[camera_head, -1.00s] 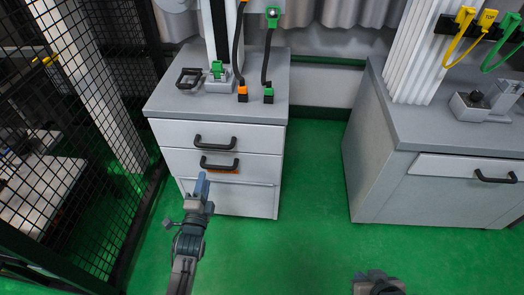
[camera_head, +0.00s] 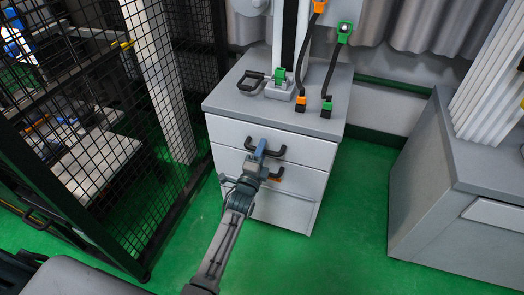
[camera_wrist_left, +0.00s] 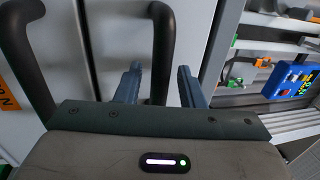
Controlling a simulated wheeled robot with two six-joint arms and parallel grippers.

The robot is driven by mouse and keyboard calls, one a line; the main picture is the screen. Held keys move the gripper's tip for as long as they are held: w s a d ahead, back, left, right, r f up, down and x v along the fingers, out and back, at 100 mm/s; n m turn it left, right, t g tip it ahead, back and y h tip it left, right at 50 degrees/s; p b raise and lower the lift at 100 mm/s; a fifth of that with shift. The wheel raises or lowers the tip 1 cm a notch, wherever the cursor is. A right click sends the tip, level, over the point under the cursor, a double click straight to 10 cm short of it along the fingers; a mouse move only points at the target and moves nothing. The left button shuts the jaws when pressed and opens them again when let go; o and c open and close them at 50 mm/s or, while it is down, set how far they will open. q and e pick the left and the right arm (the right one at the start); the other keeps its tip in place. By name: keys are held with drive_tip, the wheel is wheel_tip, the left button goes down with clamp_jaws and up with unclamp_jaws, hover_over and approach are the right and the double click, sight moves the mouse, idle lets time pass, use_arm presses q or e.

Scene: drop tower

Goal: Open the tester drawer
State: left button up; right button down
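The grey drawer cabinet (camera_head: 330,190) stands at the centre of the head view, its drawers flush with the front. It has an upper black handle (camera_head: 276,153) and a lower handle (camera_head: 276,175) with an orange label under it. My left gripper (camera_head: 260,149) is at the upper handle and partly hides it. In the left wrist view the blue-grey fingers (camera_wrist_left: 159,85) are apart, and the upper handle (camera_wrist_left: 164,40) appears between them, not clearly gripped. The lower handle (camera_wrist_left: 25,60) and orange label (camera_wrist_left: 9,90) are at the left. My right gripper is out of view.
On the cabinet top (camera_head: 240,100) are a black bracket (camera_head: 251,82) and orange and green plugs with cables. A black mesh fence (camera_head: 100,110) stands left. Another grey cabinet (camera_head: 450,210) stands right, with green floor (camera_head: 350,220) between.

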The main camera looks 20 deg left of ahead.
use_arm(q)
drive_tip(key=shift+c, duration=0.2)
clamp_jaws()
